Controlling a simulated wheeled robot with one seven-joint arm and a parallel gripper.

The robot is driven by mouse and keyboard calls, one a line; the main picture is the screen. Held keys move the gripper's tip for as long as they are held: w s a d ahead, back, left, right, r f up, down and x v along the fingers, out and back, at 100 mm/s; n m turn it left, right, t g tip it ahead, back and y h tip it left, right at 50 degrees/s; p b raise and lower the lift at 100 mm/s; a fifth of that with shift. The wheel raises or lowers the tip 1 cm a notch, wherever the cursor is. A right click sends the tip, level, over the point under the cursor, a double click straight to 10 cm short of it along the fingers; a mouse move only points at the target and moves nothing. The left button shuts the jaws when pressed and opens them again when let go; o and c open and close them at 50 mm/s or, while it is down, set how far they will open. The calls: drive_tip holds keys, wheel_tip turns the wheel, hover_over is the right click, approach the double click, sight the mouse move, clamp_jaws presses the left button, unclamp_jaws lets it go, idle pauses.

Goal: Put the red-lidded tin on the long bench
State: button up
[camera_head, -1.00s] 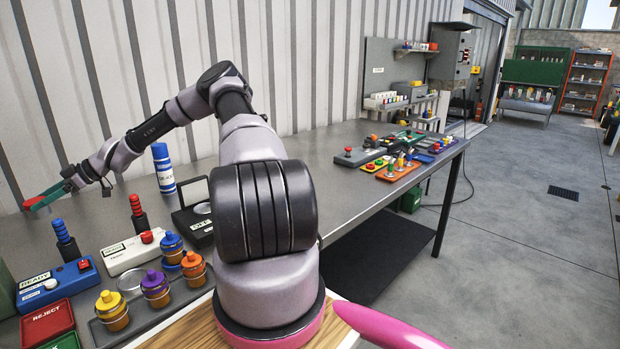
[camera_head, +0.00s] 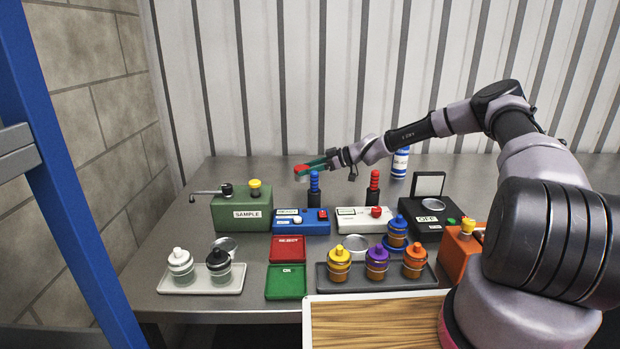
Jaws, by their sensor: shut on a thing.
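My gripper (camera_head: 317,165) is at the far side of the grey metal-topped bench (camera_head: 183,240), left of the blue-and-white cylinder. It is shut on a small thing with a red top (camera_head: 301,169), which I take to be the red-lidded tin. The held thing appears to be above the bench, behind the blue-topped black post. Its lower part is small and partly hidden, and I cannot tell whether it touches anything.
A green SAMPLE box (camera_head: 241,212), a blue box (camera_head: 301,224) and a white box (camera_head: 364,222) stand below the gripper in view. Jars stand on a dark tray (camera_head: 345,283) and a pale tray (camera_head: 200,283). A blue upright (camera_head: 75,200) is at left.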

sight(308, 180)
drive_tip(key=shift+f, duration=1.65)
drive_tip(key=shift+f, duration=0.15)
drive_tip(key=o, duration=1.4)
drive_tip(key=shift+o, duration=0.2)
